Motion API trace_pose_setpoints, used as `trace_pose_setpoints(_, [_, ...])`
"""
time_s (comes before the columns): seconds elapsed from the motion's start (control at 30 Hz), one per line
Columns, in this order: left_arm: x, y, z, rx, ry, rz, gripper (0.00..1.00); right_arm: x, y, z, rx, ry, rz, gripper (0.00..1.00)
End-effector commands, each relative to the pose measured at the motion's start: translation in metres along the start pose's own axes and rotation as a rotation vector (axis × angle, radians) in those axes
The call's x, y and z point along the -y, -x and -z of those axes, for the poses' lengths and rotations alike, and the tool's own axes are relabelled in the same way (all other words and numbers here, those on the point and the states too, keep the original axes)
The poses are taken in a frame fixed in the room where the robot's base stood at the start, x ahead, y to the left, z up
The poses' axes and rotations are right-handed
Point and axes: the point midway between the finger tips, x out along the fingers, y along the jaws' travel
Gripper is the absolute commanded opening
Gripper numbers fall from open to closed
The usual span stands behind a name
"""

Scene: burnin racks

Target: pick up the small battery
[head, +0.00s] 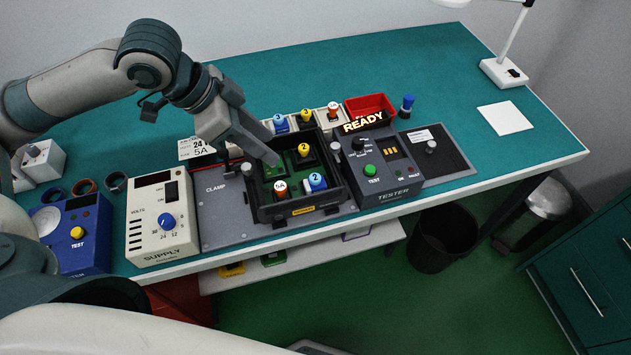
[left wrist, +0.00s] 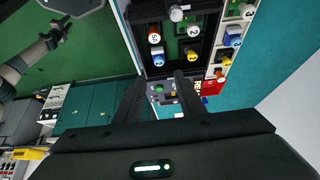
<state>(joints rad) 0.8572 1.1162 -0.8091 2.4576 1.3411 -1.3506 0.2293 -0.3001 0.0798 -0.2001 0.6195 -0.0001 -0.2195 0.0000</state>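I cannot tell for sure which thing is the small battery. My left gripper (head: 273,158) is above the tray's left part. In the left wrist view its two fingers (left wrist: 159,80) are apart with nothing between them. My right gripper is out of view.
A tester (head: 383,165) reading READY stands right of the tray, a red bin (head: 370,104) behind it. A supply box (head: 160,222) stands to the left, and a blue test box (head: 76,236) beyond it. A lamp (head: 504,72) is at the back right. The rear tabletop is clear.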

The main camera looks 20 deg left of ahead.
Motion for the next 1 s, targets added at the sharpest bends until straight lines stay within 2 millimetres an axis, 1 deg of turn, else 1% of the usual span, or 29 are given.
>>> trace_pose_setpoints(0.17, [-0.001,-0.019,0.0,0.001,0.0,-0.004,0.36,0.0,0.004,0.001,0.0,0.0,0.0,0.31])
trace_pose_setpoints(0.5, [-0.002,-0.078,0.001,0.002,0.001,-0.004,0.36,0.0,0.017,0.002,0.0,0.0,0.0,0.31])
trace_pose_setpoints(0.7, [-0.001,-0.107,0.001,0.001,0.001,-0.003,0.36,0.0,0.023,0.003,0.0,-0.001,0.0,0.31])
trace_pose_setpoints(0.83, [-0.001,-0.117,0.001,0.0,0.0,0.0,0.36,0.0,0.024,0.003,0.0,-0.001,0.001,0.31])
trace_pose_setpoints(1.0, [-0.001,-0.119,0.0,0.0,-0.001,0.0,0.36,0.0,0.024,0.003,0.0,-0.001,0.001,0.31])
